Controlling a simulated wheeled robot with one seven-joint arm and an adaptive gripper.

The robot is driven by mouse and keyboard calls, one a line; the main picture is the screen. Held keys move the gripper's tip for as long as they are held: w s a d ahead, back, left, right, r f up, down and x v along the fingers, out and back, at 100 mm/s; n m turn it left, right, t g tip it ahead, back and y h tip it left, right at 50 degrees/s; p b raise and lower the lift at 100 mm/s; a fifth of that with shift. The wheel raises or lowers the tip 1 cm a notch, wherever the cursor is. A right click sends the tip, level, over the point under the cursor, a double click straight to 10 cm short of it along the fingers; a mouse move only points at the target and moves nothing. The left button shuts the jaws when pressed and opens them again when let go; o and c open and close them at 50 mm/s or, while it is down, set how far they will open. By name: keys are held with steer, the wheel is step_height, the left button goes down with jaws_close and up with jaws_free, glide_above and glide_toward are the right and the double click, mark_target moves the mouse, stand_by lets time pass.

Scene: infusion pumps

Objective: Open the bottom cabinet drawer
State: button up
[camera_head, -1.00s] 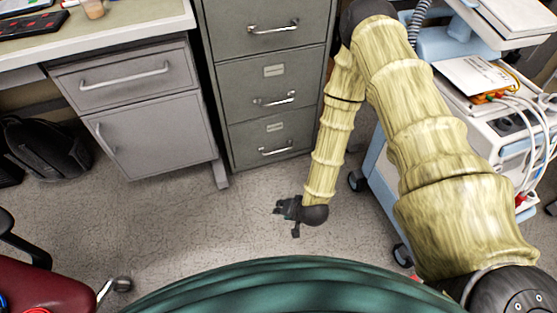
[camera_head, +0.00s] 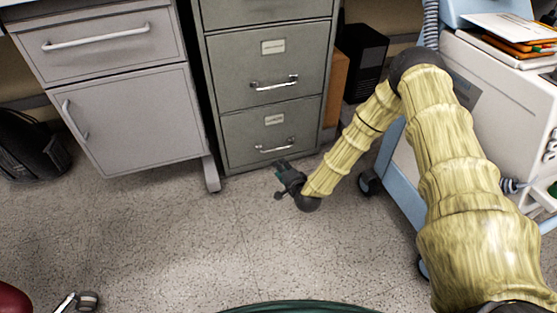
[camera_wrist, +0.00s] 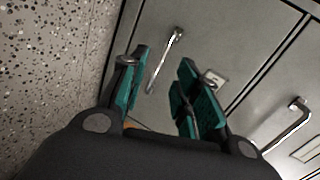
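The grey file cabinet (camera_head: 231,122) stands at the back centre in the head view. Its bottom drawer (camera_head: 243,138) is closed and has a silver bar handle (camera_head: 276,146) below a label. My gripper (camera_head: 282,168) is just in front of and below that handle, apart from it. In the wrist view my gripper's two teal-padded fingers (camera_wrist: 165,92) are spread with nothing between them. The bottom handle (camera_wrist: 166,58) shows beyond the fingers, in the gap between their tips. The drawer above (camera_head: 266,75) is also closed; its handle (camera_wrist: 294,119) is at the right of the wrist view.
A grey desk cabinet (camera_head: 140,118) with a drawer and a door stands to the left. A white and blue medical cart (camera_head: 440,110) stands to the right of the file cabinet. The speckled floor (camera_head: 230,240) in front is clear.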

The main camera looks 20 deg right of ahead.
steer(key=m+t+b, duration=0.2)
steer(key=b, duration=0.2)
glide_toward(279, 149)
steer(key=shift+h, duration=0.4)
steer(key=shift+w+a+f+b, duration=0.15)
steer(key=shift+w+f+b, duration=0.2)
steer(key=shift+w+b, duration=1)
steer(key=shift+w+a+f+b, duration=0.15)
steer(key=shift+w+f+b, duration=0.25)
steer(key=shift+w, duration=1.7)
steer(key=shift+w+a+f+b, duration=0.2)
steer(key=shift+w+b, duration=0.85)
steer(key=shift+w, duration=0.7)
steer(key=shift+f, duration=0.1)
jaws_close()
